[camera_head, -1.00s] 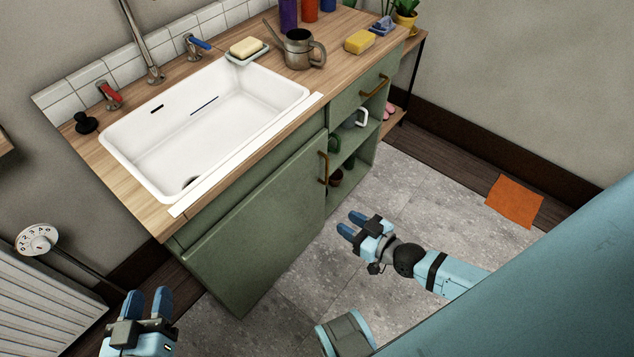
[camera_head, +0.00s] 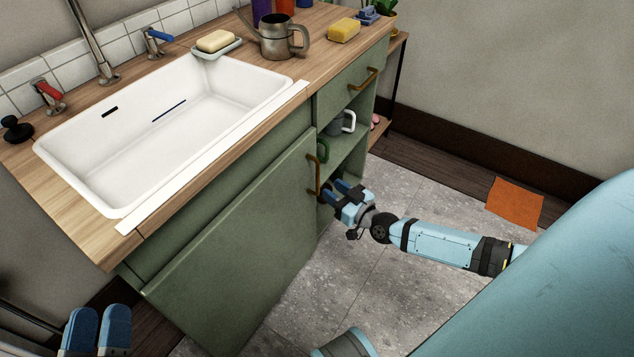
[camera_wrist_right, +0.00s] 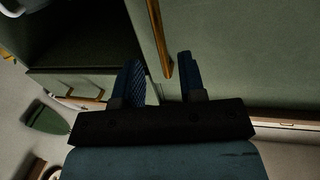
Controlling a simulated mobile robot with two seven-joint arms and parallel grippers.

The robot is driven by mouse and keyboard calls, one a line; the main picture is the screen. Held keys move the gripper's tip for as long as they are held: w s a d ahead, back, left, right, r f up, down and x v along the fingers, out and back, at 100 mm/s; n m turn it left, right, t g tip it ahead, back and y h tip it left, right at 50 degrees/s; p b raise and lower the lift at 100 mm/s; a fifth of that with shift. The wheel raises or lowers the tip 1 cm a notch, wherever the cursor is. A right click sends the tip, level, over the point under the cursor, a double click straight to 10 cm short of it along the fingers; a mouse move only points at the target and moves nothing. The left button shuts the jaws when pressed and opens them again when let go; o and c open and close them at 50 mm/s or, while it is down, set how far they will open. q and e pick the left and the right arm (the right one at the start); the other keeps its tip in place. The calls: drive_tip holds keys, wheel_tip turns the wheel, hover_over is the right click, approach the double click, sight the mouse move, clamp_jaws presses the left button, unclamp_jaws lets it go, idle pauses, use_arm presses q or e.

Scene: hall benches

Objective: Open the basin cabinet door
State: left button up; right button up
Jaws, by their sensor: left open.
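The green basin cabinet door (camera_head: 235,250) is under the white sink and looks closed. Its upright brass handle (camera_head: 313,175) is at its right edge, beside the open shelves. My right gripper (camera_head: 338,190) is just right of the handle in the head view. In the right wrist view its fingers (camera_wrist_right: 160,80) are open, with the handle (camera_wrist_right: 160,38) running into the space between them. I cannot tell whether they touch it. My left gripper (camera_head: 98,325) is open and empty at the lower left, apart from the door.
The white sink (camera_head: 70,160) is set in a wooden counter with a metal jug (camera_head: 276,38), soap (camera_head: 215,41) and yellow sponge (camera_head: 344,30). Open shelves hold a mug (camera_head: 345,122) right of the door. The tiled floor (camera_head: 300,290) before the cabinet is clear.

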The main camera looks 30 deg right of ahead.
sight(317, 192)
drive_tip(key=w, duration=0.3)
drive_tip(key=w+a+b, duration=0.1)
drive_tip(key=w, duration=0.2)
drive_tip(key=shift+w+a, duration=0.15)
drive_tip(key=shift+w, duration=0.05)
use_arm(q)
wheel_tip(317, 192, down, 3)
drive_tip(key=shift+w+d+r+g, duration=0.1)
drive_tip(key=shift+w+g, duration=0.05)
drive_tip(key=shift+g, duration=0.45)
use_arm(e)
clamp_jaws()
